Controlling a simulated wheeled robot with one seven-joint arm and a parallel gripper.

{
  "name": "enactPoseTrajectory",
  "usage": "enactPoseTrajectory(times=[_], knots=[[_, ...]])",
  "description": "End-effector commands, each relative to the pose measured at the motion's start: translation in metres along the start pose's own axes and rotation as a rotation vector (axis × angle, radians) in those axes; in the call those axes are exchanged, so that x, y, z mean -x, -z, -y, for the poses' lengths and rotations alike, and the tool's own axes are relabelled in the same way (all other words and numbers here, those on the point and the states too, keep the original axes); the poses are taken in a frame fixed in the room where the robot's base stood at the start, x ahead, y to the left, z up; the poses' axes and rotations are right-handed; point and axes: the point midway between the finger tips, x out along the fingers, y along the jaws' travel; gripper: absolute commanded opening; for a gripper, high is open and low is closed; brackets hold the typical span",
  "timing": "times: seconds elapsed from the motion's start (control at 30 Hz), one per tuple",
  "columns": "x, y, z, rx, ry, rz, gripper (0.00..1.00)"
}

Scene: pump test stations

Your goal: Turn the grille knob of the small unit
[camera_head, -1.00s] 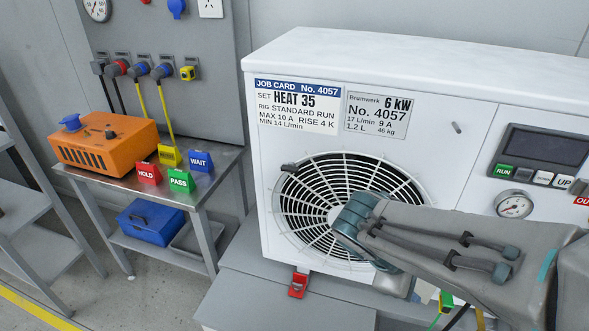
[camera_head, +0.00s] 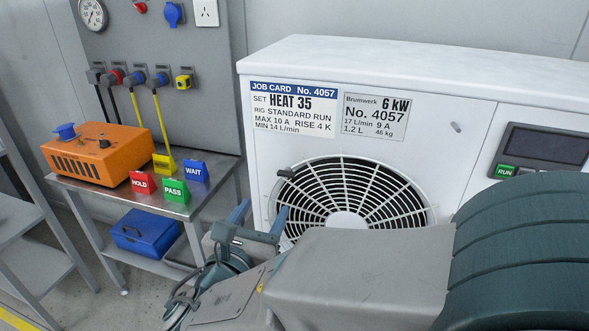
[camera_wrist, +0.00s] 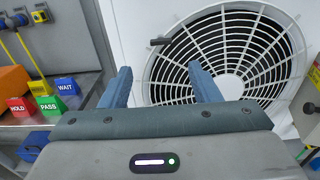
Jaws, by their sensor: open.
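The white unit (camera_head: 470,75) carries a job card (camera_head: 283,110) reading HEAT 35 and a 6 kW, No. 4057 plate. Its round fan grille (camera_head: 375,190) is partly hidden by my arm in the head view. The small dark grille knob (camera_head: 287,173) sits at the grille's upper left rim. It also shows in the wrist view (camera_wrist: 160,41). My gripper (camera_head: 262,208) is open and empty, its two blue fingers pointing at the unit. In the wrist view the knob lies beyond and between the fingertips (camera_wrist: 160,70), apart from them.
A metal side table (camera_head: 215,185) at left holds an orange box (camera_head: 97,152) and HOLD, PASS and WAIT blocks. A blue box (camera_head: 145,232) is on its lower shelf. Cables hang from the grey wall panel (camera_head: 200,45). A control display (camera_head: 550,147) is at right.

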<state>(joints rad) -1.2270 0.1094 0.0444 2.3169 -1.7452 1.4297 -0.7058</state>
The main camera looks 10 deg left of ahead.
Motion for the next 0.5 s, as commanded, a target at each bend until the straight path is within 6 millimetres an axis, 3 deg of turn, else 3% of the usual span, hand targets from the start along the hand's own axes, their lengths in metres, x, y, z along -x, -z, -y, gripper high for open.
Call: enactPoseTrajectory(times=[0.3, 0.5], knots=[[-0.069, 0.000, 0.001, 0.000, 0.006, -0.001, 0.56], [-0.100, 0.000, 0.001, -0.002, 0.004, -0.001, 0.56]])
